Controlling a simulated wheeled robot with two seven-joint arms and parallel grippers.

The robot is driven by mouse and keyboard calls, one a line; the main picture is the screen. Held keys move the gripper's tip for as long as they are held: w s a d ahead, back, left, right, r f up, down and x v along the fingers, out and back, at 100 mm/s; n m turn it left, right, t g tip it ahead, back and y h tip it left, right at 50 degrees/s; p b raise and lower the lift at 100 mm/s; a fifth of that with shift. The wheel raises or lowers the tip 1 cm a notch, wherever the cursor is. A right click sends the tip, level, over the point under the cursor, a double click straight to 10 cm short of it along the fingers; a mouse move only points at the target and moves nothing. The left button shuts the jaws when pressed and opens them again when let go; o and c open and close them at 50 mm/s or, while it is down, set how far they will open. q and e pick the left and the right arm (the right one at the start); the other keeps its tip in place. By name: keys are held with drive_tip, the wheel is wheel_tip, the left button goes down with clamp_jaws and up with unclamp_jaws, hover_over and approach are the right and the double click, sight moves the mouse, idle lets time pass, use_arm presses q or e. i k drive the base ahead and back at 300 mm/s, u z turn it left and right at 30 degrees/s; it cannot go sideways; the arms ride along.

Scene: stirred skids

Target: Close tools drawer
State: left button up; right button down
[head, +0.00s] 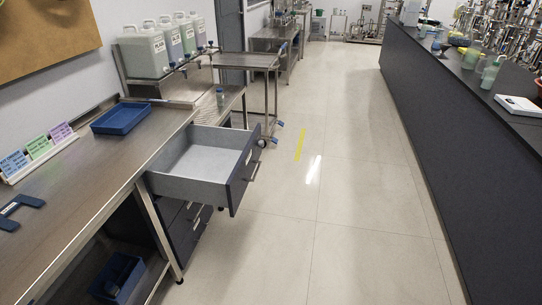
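The open drawer (188,187) is pulled far out from a drawer unit under the steel bench at the left. Its inside is pale grey and looks empty. I cannot read a label that names the tools drawer. Neither of my grippers shows in the head view.
The steel bench (90,176) holds a blue tray (120,118), coloured cards (38,147) and a dark blue bracket (20,207). A steel cart (262,62) stands beyond the drawer. A long dark counter (440,150) runs along the right. The tiled floor (330,215) between is clear.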

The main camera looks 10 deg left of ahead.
sight(212, 165)
drive_tip(key=u, duration=0.65)
drive_tip(key=i, duration=1.2)
drive_tip(key=u, duration=0.95)
